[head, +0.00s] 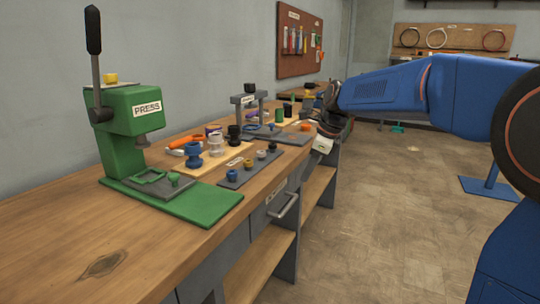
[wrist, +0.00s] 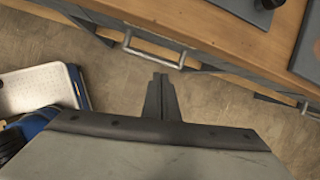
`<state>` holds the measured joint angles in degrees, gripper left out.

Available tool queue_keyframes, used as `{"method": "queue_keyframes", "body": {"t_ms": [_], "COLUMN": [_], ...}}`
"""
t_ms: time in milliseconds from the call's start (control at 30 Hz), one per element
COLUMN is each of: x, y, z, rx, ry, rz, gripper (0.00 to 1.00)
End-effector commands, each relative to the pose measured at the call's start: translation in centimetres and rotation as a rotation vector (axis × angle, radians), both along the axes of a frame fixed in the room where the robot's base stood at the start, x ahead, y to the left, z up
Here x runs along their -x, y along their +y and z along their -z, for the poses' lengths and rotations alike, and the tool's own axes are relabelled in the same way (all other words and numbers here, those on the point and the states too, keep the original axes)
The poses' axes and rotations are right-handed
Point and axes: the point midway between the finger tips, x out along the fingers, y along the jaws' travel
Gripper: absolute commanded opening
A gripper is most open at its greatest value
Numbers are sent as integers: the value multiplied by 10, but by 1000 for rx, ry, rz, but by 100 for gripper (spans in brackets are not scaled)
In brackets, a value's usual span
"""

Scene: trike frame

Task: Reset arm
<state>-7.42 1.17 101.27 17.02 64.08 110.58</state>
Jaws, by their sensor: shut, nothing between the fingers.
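My gripper (wrist: 161,76) is shut and empty in the wrist view. Its fingertips point toward the bench drawer's metal handle (wrist: 153,48), and bare floor shows around them. I cannot tell how far the tips are from the handle. In the head view my blue arm reaches in from the right, and its dark wrist end is beside the far part of the workbench (head: 60,235). The fingers are hard to make out there.
A green press (head: 135,125) stands on the near bench, with a grey strip (head: 233,178) of small parts beyond it. A smaller grey press (head: 248,98) stands farther back. A tool board (head: 299,40) hangs on the wall. Open floor (head: 390,220) lies right of the bench.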

Motion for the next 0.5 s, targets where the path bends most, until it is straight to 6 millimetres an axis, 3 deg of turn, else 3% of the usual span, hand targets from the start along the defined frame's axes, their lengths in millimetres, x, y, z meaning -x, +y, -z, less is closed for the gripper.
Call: {"method": "queue_keyframes", "body": {"t_ms": [200,500], "x": [71,165], "y": [-34,-73], "z": [-5,8], "rx": [123,310], "ry": [-128,-269], "rz": [-291,-706], "gripper": [0,0]}}
